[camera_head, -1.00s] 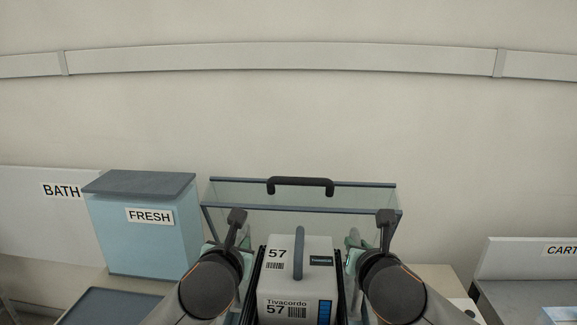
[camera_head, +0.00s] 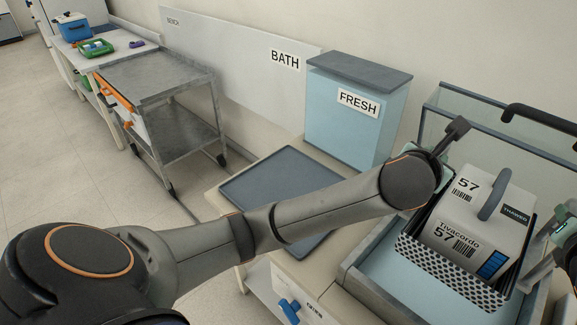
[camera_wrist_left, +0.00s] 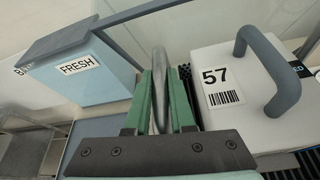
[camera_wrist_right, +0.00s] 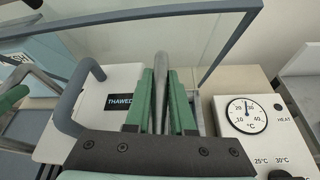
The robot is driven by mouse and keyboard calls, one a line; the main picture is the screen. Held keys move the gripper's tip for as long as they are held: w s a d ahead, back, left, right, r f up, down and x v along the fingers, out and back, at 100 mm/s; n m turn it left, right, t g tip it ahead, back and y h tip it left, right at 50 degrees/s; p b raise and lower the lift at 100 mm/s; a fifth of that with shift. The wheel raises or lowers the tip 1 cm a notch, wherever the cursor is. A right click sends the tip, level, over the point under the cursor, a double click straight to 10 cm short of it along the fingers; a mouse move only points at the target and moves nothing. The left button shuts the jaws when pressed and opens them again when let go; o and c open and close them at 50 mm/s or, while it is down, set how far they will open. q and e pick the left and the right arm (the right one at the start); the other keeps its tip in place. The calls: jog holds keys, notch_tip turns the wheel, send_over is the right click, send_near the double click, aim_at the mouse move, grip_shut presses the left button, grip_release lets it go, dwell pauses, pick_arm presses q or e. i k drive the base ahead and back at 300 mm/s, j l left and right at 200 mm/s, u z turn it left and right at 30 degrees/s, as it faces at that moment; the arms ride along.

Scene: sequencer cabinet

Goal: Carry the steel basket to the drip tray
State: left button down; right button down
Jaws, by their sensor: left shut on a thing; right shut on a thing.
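The steel basket (camera_head: 442,262) has dark perforated walls and holds a white case (camera_head: 465,215) marked 57 with a grey handle. In the head view it is upright over the pale blue bath (camera_head: 385,290); I cannot tell whether its bottom is clear of the water. My left gripper (camera_wrist_left: 160,85) is shut on a grey upright handle at the basket's left side. My right gripper (camera_wrist_right: 161,85) is shut on the matching handle at the right side. The drip tray (camera_head: 275,180), a flat blue-grey tray, lies empty on the counter left of the bath, partly behind my left arm.
A blue FRESH container (camera_head: 350,112) stands behind the tray. The bath's raised glass lid (camera_head: 470,125) is behind the basket. A dial thermometer panel (camera_wrist_right: 246,115) is at the right. A steel cart (camera_head: 160,80) and a table with a green tray (camera_head: 97,48) stand farther left.

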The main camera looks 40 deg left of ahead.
aim_at(293, 192)
jog(key=k+j, duration=0.15)
jog(key=j, duration=0.25)
jog(key=k+j, duration=0.15)
jog(key=j, duration=0.2)
jog(key=k+j, duration=0.15)
jog(key=j, duration=0.65)
jog(key=i+j, duration=0.2)
jog(key=j, duration=0.2)
jog(key=i+j, duration=0.25)
jog(key=j, duration=0.1)
